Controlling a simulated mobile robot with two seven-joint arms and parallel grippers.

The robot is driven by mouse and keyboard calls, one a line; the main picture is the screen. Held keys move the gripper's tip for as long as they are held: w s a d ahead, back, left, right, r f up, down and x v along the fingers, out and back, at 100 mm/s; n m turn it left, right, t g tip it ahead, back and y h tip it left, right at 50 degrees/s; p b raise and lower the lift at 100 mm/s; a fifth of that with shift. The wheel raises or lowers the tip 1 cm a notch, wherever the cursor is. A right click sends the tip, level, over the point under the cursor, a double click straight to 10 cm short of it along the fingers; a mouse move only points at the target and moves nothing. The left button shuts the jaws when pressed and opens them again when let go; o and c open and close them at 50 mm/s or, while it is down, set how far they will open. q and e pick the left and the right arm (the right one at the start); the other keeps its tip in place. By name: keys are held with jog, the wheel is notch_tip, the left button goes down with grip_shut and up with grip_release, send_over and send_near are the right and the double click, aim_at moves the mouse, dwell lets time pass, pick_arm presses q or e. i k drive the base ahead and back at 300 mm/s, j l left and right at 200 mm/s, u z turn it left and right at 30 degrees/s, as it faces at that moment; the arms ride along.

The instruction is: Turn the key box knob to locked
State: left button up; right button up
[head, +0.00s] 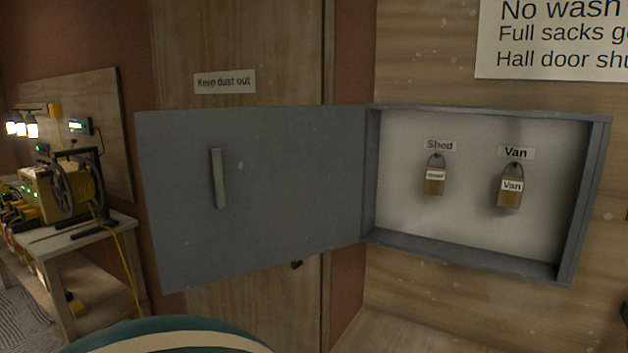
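The grey key box (590,200) is on the wood-panelled wall at the right in the head view. Its grey door (290,180) stands wide open, swung out to the left. An upright grey bar handle (218,178) is on the door face toward me. I cannot make out a separate knob or a locked mark on the box. Inside, a padlock tagged in white (434,182) hangs under the label "Shed" (439,145). A second padlock, tagged "Van" (509,190), hangs under the label "Van" (516,152). Neither of my grippers is in view.
A wooden door (240,50) labelled "Keep dust out" (225,82) stands behind the box door. A small dark part (297,264) shows below the box door. A bench (100,235) with a cable reel (76,190) is at the left. A notice (550,40) is above the box.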

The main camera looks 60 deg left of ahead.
aim_at(216, 154)
jog(key=k+j, duration=0.15)
jog(key=j, duration=0.25)
jog(key=k+j+z, duration=0.1)
jog(key=j, duration=0.35)
jog(key=k+j, duration=0.25)
jog(key=j, duration=0.15)
jog(key=k+j+z, duration=0.1)
jog(key=j, duration=0.3)
jog(key=k+j+z, duration=0.1)
jog(key=j, duration=0.45)
jog(key=j+z, duration=0.1)
jog(key=j, duration=0.4)
jog(key=j+z, duration=0.1)
jog(key=j, duration=0.9)
